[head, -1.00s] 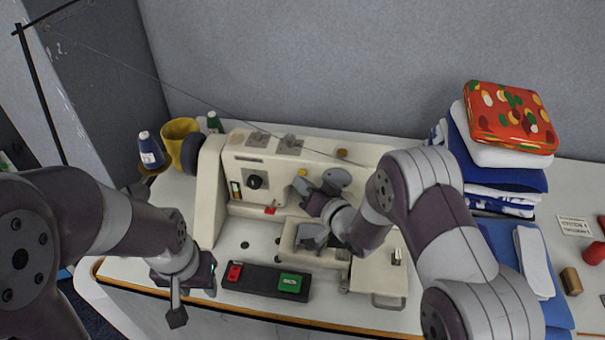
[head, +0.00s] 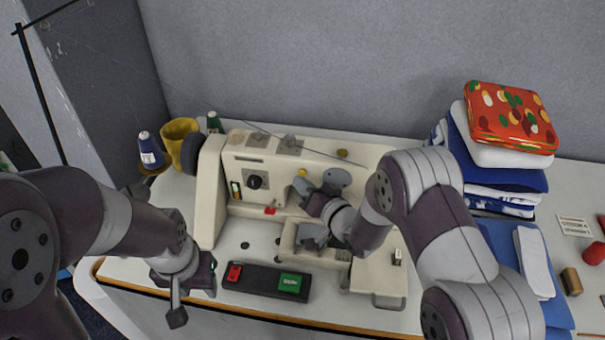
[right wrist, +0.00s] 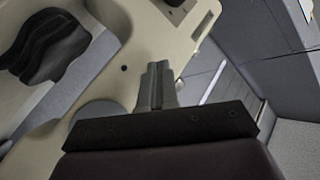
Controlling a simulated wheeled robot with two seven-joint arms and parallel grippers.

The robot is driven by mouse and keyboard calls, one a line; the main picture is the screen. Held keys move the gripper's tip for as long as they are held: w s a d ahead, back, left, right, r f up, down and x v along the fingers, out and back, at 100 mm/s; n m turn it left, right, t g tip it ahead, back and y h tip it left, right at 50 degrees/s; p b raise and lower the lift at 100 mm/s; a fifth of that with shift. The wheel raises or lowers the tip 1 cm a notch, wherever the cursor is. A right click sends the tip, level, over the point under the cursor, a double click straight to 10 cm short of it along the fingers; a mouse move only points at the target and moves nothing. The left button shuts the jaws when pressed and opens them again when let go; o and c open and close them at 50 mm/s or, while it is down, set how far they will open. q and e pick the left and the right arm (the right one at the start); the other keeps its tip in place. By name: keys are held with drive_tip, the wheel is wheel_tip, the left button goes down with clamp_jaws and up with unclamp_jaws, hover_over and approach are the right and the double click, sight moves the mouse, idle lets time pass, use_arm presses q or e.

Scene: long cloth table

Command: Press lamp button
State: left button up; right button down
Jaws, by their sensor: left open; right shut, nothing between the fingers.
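A cream sewing machine (head: 330,155) stands on the table. Its front carries a black dial (head: 254,182), a small red button (head: 270,211) and a small yellow knob (head: 302,173). I cannot tell which control is the lamp button. My left gripper (head: 178,305) is open and empty at the table's front edge, left of the switch box.
A black switch box (head: 262,281) with red and green buttons lies before the machine. A blue thread cone (head: 149,150) and yellow mug (head: 177,142) stand left. Folded cloths (head: 495,170) with a red patterned tin (head: 512,117) on top stand right.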

drive_tip(key=shift+w, duration=0.1)
idle(0.5)
drive_tip(key=shift+w, duration=0.35)
idle(0.4)
drive_tip(key=shift+s, duration=0.45)
drive_tip(key=shift+s, duration=0.1)
drive_tip(key=shift+s+a+p, duration=0.1)
drive_tip(key=shift+s+a, duration=0.1)
drive_tip(key=shift+s, duration=0.75)
drive_tip(key=shift+s+a+p, duration=0.1)
drive_tip(key=shift+s+a, duration=0.1)
drive_tip(key=shift+s, duration=0.75)
drive_tip(key=shift+s+a+p, duration=0.1)
drive_tip(key=shift+s+a, duration=0.1)
drive_tip(key=shift+s, duration=0.75)
